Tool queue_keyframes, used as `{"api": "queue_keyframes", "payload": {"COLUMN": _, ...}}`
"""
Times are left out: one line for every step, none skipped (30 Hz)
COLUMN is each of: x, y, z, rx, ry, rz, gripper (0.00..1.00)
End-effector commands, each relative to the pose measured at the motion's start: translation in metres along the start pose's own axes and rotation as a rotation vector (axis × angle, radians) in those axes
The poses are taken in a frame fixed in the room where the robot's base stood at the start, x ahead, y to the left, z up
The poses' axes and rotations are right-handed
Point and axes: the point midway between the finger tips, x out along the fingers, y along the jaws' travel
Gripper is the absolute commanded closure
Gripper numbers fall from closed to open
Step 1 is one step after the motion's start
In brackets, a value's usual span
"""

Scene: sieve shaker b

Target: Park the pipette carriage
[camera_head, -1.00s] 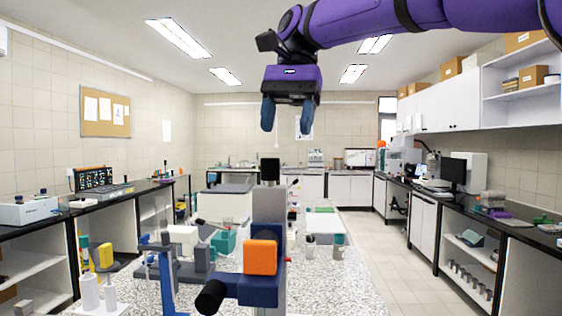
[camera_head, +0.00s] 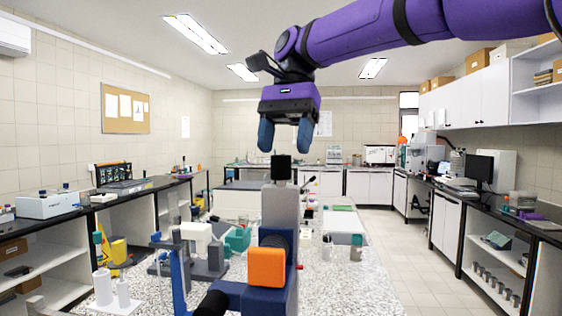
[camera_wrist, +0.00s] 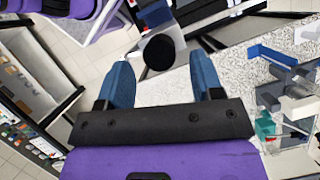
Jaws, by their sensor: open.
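A grey upright post (camera_head: 281,210) with a black top (camera_head: 281,168) stands on the speckled bench. A navy carriage (camera_head: 252,297) with an orange block (camera_head: 267,267) is on its near side; this looks like the pipette carriage. A black knob (camera_head: 212,304) sticks out at its lower left. My gripper (camera_head: 285,138) points down just above the post's top in the head view, open and empty. In the wrist view a round black part (camera_wrist: 158,52) shows between the open fingers of my gripper (camera_wrist: 162,75); whether it is the post's top or a knob is unclear.
A blue stand (camera_head: 177,270), a white block (camera_head: 195,233) and teal parts (camera_head: 237,240) stand left of the post. White bottles (camera_head: 103,287) are at the near left. Small containers (camera_head: 327,247) stand to the right. The bench's right front is clear.

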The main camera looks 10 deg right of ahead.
Motion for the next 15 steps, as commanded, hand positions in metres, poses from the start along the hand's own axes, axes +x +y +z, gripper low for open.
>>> {"api": "queue_keyframes", "payload": {"x": 0.008, "y": 0.001, "z": 0.001, "rx": 0.000, "ry": -0.001, "rz": 0.002, "gripper": 0.40}}
{"api": "queue_keyframes", "payload": {"x": 0.013, "y": 0.001, "z": 0.001, "rx": 0.000, "ry": -0.001, "rz": 0.002, "gripper": 0.40}}
{"api": "queue_keyframes", "payload": {"x": 0.018, "y": 0.001, "z": 0.001, "rx": 0.000, "ry": -0.001, "rz": 0.002, "gripper": 0.40}}
{"api": "queue_keyframes", "payload": {"x": 0.021, "y": 0.001, "z": 0.001, "rx": 0.000, "ry": -0.001, "rz": 0.002, "gripper": 0.40}}
{"api": "queue_keyframes", "payload": {"x": 0.025, "y": 0.000, "z": 0.000, "rx": 0.000, "ry": 0.000, "rz": 0.001, "gripper": 0.40}}
{"api": "queue_keyframes", "payload": {"x": 0.028, "y": 0.000, "z": 0.000, "rx": -0.001, "ry": 0.000, "rz": 0.001, "gripper": 0.40}}
{"api": "queue_keyframes", "payload": {"x": 0.031, "y": 0.000, "z": 0.000, "rx": -0.001, "ry": -0.001, "rz": 0.002, "gripper": 0.40}}
{"api": "queue_keyframes", "payload": {"x": 0.033, "y": 0.000, "z": 0.000, "rx": -0.001, "ry": 0.000, "rz": 0.002, "gripper": 0.40}}
{"api": "queue_keyframes", "payload": {"x": 0.035, "y": 0.000, "z": 0.000, "rx": -0.001, "ry": 0.000, "rz": 0.001, "gripper": 0.40}}
{"api": "queue_keyframes", "payload": {"x": 0.036, "y": 0.000, "z": 0.000, "rx": -0.001, "ry": 0.000, "rz": 0.001, "gripper": 0.40}}
{"api": "queue_keyframes", "payload": {"x": 0.037, "y": 0.000, "z": 0.000, "rx": -0.001, "ry": 0.000, "rz": 0.000, "gripper": 0.40}}
{"api": "queue_keyframes", "payload": {"x": 0.038, "y": 0.000, "z": 0.000, "rx": -0.001, "ry": 0.001, "rz": 0.000, "gripper": 0.40}}
{"api": "queue_keyframes", "payload": {"x": 0.038, "y": 0.000, "z": 0.000, "rx": -0.001, "ry": 0.001, "rz": 0.000, "gripper": 0.40}}
{"api": "queue_keyframes", "payload": {"x": 0.038, "y": 0.000, "z": 0.000, "rx": -0.001, "ry": 0.001, "rz": 0.000, "gripper": 0.40}}
{"api": "queue_keyframes", "payload": {"x": 0.038, "y": 0.000, "z": 0.000, "rx": -0.001, "ry": 0.001, "rz": 0.000, "gripper": 0.40}}
